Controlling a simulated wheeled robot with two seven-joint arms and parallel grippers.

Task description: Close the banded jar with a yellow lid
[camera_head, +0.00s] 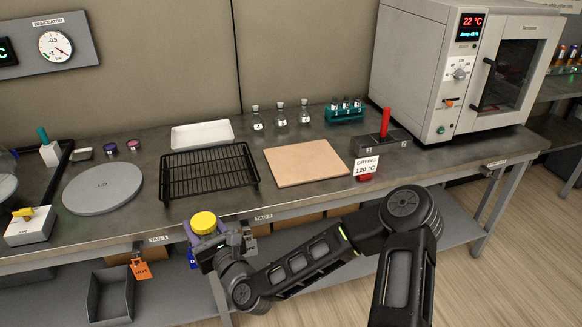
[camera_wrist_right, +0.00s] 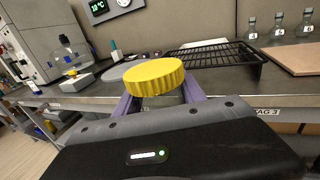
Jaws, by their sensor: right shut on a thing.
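A yellow ribbed lid (camera_head: 203,222) is at my right gripper (camera_head: 207,236), in front of the bench's front edge. In the right wrist view the yellow lid (camera_wrist_right: 154,77) sits level between the purple fingers of my right gripper (camera_wrist_right: 160,103), which is shut on it. Something greyish shows just under the lid; I cannot tell whether it is a jar body or background. Two small round purplish items (camera_head: 110,148) stand at the back left of the bench; I cannot tell whether either is the banded jar. My left gripper is not in view.
On the bench (camera_head: 260,204) are a grey round plate (camera_head: 103,187), a black wire rack (camera_head: 208,171), a tan board (camera_head: 305,162) and a white tray (camera_head: 202,134). Stoppered flasks (camera_head: 281,115) stand behind. An oven (camera_head: 450,70) fills the back right.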

